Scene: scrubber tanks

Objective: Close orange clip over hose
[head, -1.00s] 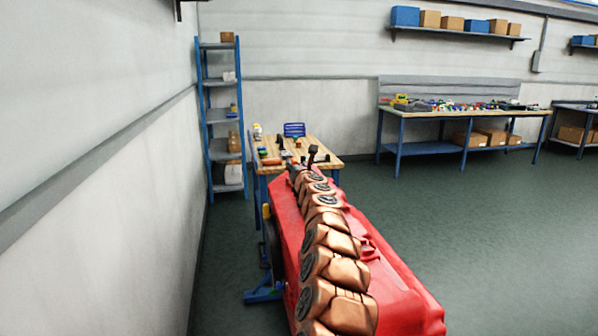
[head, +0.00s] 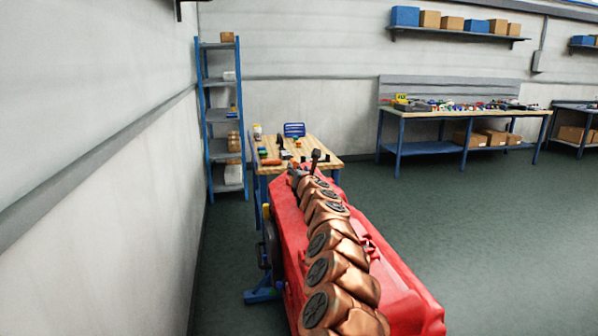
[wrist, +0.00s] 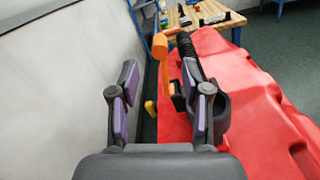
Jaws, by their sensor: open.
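In the wrist view, the orange clip (wrist: 160,47) stands up with a broad head and a thin stem, at the left edge of the red tank (wrist: 230,75). The black ribbed hose (wrist: 186,47) runs just right of it, and the clip appears beside the hose, not over it. My gripper (wrist: 159,70) is open, its purple-padded fingers on either side of the clip in the picture. Nothing is between the pads that I can see being held. The right finger hides part of the hose. I cannot tell the depth between fingers and clip. In the head view, my arm hides the clip.
The red tank (head: 395,285) fills the middle of the head view, with a pale wall (head: 100,190) to the left. A wooden table (head: 325,157) with small items stands behind the tank. A yellow part (wrist: 150,108) sits low left of the tank. Open floor lies right.

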